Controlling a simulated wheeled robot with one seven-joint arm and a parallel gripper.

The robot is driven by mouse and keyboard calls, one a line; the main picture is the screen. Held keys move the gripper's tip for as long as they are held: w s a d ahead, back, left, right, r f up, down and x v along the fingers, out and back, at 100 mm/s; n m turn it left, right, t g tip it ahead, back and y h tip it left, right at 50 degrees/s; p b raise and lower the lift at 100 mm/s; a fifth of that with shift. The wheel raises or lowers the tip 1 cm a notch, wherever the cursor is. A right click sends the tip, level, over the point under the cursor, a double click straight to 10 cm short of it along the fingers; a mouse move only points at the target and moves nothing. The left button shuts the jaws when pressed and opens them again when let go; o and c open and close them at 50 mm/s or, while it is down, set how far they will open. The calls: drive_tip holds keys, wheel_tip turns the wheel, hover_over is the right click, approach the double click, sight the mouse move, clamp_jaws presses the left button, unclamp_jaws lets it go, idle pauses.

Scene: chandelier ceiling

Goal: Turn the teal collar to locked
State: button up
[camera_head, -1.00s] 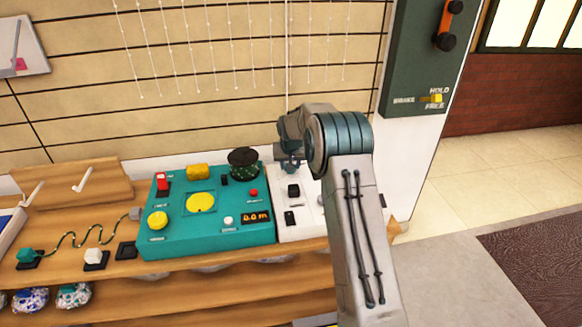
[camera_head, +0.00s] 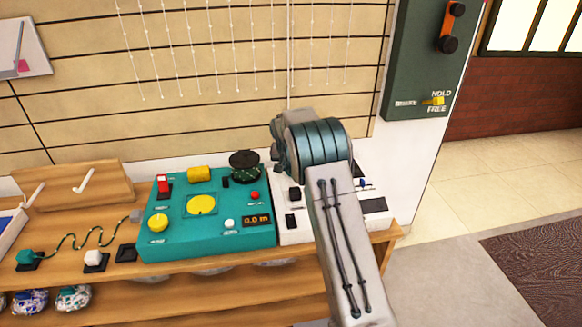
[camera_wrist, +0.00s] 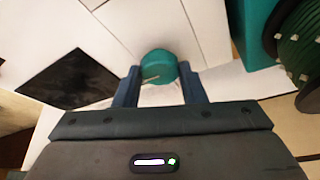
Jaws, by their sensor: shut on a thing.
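The teal collar (camera_wrist: 158,66) is a short round knob with a pale line on its face, in the wrist view. It stands on a white panel (camera_wrist: 105,60). My gripper (camera_wrist: 159,82) has its two blue fingers on either side of the collar and is shut on it. In the head view my arm hides the collar and the fingers. The white unit (camera_head: 291,234) shows there to the left of my arm, beside the teal box. Any lock marking by the collar cannot be read.
The teal console (camera_head: 180,240) with buttons, a yellow dial and a dark spool (camera_head: 244,165) stands left of my arm. A green wall panel (camera_head: 418,60) with an orange lever is at the upper right. A black square (camera_wrist: 70,82) lies left of the collar.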

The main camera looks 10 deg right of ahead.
drive_tip(key=o, duration=1)
drive_tip(key=p+v, duration=0.1)
drive_tip(key=v, duration=1.3)
drive_tip(key=s+d+r+n+y+p, duration=0.1)
drive_tip(key=s+r+p, duration=0.3)
drive_tip(key=s+r, duration=0.45)
drive_tip(key=s+d+r+n+p, duration=0.1)
drive_tip(key=s+r+p, duration=0.4)
drive_tip(key=s, duration=0.7)
drive_tip(key=s+r+n+g+p, duration=0.1)
drive_tip(key=s+r+n+p, duration=0.1)
drive_tip(key=s, duration=1.9)
drive_tip(key=shift+s+a+r+y+p, duration=0.35)
drive_tip(key=shift+r+y+p, duration=0.1)
drive_tip(key=shift+p, duration=0.75)
